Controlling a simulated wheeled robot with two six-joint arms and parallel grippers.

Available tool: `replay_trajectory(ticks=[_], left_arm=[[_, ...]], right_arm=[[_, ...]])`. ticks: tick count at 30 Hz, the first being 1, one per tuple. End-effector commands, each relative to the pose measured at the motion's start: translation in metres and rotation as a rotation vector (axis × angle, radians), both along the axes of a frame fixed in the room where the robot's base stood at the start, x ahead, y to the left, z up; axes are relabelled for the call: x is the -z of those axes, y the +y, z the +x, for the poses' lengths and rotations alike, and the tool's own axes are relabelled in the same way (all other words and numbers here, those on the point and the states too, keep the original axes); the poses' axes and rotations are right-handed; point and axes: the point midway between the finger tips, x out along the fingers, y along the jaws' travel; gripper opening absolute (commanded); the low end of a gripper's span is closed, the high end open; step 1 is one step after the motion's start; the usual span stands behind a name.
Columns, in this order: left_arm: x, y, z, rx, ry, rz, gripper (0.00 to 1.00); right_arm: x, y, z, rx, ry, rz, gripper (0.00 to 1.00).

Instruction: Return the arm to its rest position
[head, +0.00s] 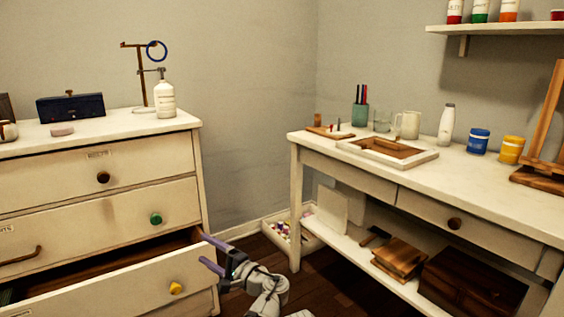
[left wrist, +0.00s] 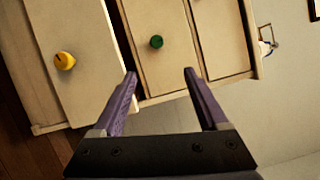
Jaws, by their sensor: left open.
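My left gripper (head: 211,254) is at the lower middle of the head view, close to the right end of the pulled-out drawer (head: 120,285) of the cream dresser (head: 95,165). Its two purple fingers are apart with nothing between them. The left wrist view shows the same open fingers (left wrist: 160,78) pointing toward the dresser, with the yellow knob (left wrist: 64,61) and green knob (left wrist: 156,42) beyond. I cannot tell whether a finger touches the drawer's edge. My right gripper is in neither view.
A white work table (head: 440,185) stands at the right, with a framed tray (head: 387,152), cups and jars on top and wooden boxes on its lower shelf. A bin (head: 283,231) with colored items sits on the floor between. Floor near the gripper looks clear.

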Motion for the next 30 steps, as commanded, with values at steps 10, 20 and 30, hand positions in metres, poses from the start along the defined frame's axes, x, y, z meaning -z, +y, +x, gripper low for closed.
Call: replay_trajectory(ticks=[10,20,30], left_arm=[[0.035,0.024,-0.015,-0.054,0.032,-0.166,0.76],[0.1,0.051,-0.047,-0.158,0.09,-0.482,0.76],[0.203,0.037,-0.12,-0.374,0.191,-1.12,0.76]], right_arm=[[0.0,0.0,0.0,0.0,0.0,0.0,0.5],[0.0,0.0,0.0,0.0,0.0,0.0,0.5],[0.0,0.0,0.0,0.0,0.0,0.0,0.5]])
